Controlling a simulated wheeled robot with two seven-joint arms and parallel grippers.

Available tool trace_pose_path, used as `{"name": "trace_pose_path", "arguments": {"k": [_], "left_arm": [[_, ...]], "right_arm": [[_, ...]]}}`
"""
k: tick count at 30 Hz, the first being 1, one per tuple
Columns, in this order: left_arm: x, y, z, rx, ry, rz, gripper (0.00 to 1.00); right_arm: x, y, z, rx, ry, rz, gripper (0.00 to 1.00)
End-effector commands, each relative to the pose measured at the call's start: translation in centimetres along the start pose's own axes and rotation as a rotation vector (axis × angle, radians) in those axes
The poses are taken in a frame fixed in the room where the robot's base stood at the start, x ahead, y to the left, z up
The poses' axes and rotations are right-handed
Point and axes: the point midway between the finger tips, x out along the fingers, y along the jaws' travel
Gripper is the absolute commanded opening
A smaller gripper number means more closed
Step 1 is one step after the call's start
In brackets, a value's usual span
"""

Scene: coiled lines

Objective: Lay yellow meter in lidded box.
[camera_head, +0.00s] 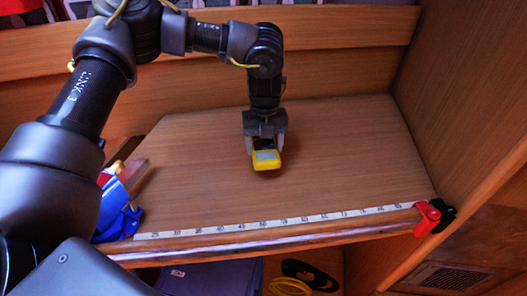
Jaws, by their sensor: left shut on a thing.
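The yellow meter (266,161) has a yellow body and a grey face. It is at the middle of the wooden shelf in the head view. My left gripper (265,142) points down and is shut on the meter's upper part; I cannot tell whether the meter touches the shelf. A blue-grey box top (210,278) shows below the shelf's front edge, partly hidden by my arm and the shelf; I cannot tell for sure whether it is the lidded box. My right gripper is not in view.
A ruled strip (280,222) runs along the shelf's front edge. A red and black clamp (428,216) sits at its right end, a blue thing (118,211) at its left. Coiled yellow line (290,287) and black line (311,274) lie below. The shelf (345,160) is mostly clear.

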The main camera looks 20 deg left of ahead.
Motion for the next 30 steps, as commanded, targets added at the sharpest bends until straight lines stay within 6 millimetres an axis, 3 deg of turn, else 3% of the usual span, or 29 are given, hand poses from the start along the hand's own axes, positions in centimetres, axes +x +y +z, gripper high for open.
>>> {"name": "trace_pose_path", "arguments": {"k": [10,24,25,30], "left_arm": [[3.6,-0.1,0.8,0.001,-0.001,0.002,0.38],[4.5,-0.1,0.7,0.000,-0.001,0.000,0.38],[4.5,-0.1,0.7,0.000,-0.001,0.001,0.67],[4.5,-0.1,0.8,0.000,-0.001,0.001,0.87]], "right_arm": [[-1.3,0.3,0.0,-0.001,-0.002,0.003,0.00],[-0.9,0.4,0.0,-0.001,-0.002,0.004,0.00],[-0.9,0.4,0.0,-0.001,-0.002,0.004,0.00],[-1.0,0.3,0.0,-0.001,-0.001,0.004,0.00]]}}
